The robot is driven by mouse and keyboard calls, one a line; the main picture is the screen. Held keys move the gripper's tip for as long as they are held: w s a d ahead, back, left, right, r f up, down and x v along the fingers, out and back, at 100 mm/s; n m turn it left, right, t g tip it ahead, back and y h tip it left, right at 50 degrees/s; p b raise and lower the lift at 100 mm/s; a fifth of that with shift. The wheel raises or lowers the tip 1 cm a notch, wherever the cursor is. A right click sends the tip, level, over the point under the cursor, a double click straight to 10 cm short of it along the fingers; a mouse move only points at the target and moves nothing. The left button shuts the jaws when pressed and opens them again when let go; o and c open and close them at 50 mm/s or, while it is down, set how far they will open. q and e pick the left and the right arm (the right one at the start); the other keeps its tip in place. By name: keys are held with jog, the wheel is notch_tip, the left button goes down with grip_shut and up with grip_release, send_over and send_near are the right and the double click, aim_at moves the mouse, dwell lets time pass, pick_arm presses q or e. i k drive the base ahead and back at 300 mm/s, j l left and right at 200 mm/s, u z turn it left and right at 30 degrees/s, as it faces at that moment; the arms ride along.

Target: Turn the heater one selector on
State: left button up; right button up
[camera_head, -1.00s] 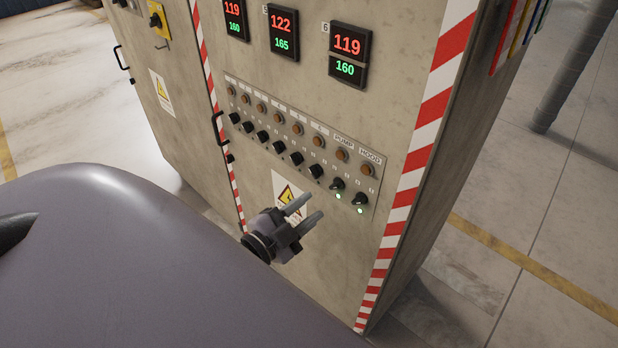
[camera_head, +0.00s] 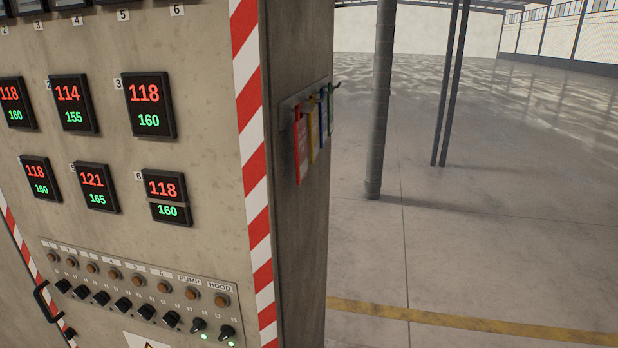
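The selector panel (camera_head: 50,271) is at the lower left, on the front of a beige control cabinet (camera_head: 210,180). It has a row of black selector knobs below a row of brown-orange lamps. The heater one selector (camera_head: 63,286) appears to be the leftmost knob, below the leftmost lamp (camera_head: 52,257); no green light shows by it. The pump selector (camera_head: 198,325) and hood selector (camera_head: 227,333) at the right end each have a lit green light below. Neither gripper is in view.
Temperature displays (camera_head: 150,105) with red and green digits are above the panel. A black door handle (camera_head: 45,301) is left of it. Coloured tags (camera_head: 303,148) hang on the cabinet's side. Open floor (camera_head: 480,240) with grey posts (camera_head: 380,100) lies to the right.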

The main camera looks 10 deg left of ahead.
aim_at(63, 285)
jog(key=u, duration=1.3)
